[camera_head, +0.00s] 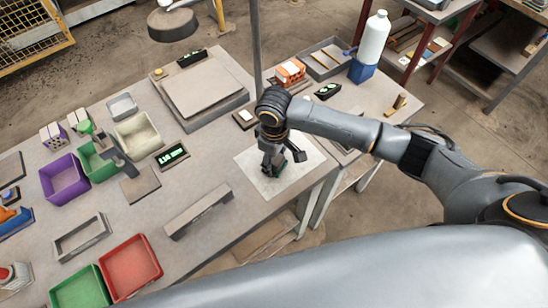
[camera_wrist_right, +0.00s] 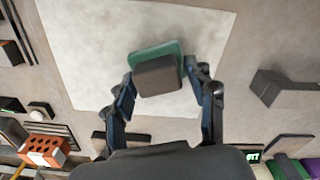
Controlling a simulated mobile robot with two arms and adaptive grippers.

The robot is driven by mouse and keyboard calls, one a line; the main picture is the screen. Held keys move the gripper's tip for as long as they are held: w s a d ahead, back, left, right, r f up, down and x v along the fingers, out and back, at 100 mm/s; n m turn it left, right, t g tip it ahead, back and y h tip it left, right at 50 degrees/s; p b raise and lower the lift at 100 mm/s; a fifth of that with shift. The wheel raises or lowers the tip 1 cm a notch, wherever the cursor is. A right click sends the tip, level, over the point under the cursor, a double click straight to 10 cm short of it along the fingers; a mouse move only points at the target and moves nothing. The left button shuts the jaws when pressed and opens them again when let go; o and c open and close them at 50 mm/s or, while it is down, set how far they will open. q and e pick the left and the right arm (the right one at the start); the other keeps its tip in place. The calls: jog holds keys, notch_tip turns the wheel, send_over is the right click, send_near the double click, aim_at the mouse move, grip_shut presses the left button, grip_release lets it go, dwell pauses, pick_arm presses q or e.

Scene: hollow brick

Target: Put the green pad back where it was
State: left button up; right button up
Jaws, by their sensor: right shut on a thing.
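My right gripper (camera_head: 274,168) is low over the pale square sheet (camera_head: 305,152) near the table's right edge. In the right wrist view, its two fingers (camera_wrist_right: 160,78) stand on either side of a dark grey block with a green pad (camera_wrist_right: 148,51) on its far face. The gripper is shut on this padded piece. A sliver of the green pad shows beside the fingers in the head view (camera_head: 281,170). The sheet lies behind the pad in the wrist view (camera_wrist_right: 85,40); whether the pad touches it, I cannot tell. My left gripper is not in view.
An orange hollow brick (camera_head: 290,71) stands at the back right, near a white bottle (camera_head: 373,40). A grey platform (camera_head: 203,92) lies behind the sheet. A grey bar (camera_head: 197,211) lies left of it. Purple (camera_head: 65,180), green (camera_head: 80,290) and red (camera_head: 131,266) bins are further left.

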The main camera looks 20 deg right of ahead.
jog(key=shift+f, duration=0.4)
jog(key=o, duration=1.1)
jog(key=shift+f, duration=0.1)
notch_tip(320, 180, up, 12)
jog(key=b, duration=0.2)
